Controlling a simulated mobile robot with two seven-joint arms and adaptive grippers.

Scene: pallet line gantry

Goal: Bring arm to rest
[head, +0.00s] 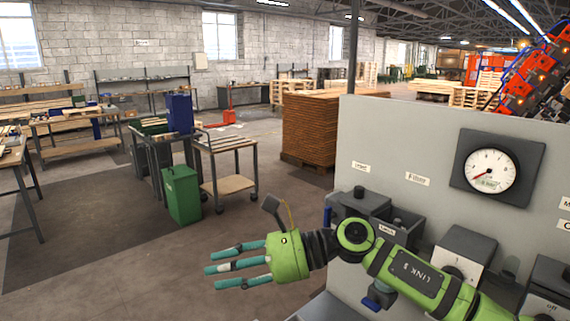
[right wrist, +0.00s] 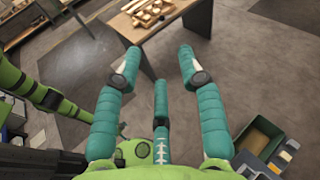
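My right arm (head: 412,276) comes in from the right in the head view and stretches left across the front of a grey panel. My right gripper (head: 222,268) has three teal fingers, spread apart with nothing between them, over open floor left of the panel. In the right wrist view the fingers of the right gripper (right wrist: 157,70) stand wide apart and empty, with floor and a table beyond. Green arm parts of mine (right wrist: 48,97) show at the left of that view. My left gripper is not seen in either view.
The grey panel (head: 400,130) carries a round gauge (head: 490,170), labels and a knob box (head: 463,255). Dark bins (head: 365,205) sit at its base, behind my arm. A green bin (head: 182,194), a cart (head: 228,185) and stacked boards (head: 310,128) stand farther back. Floor left of the gripper is clear.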

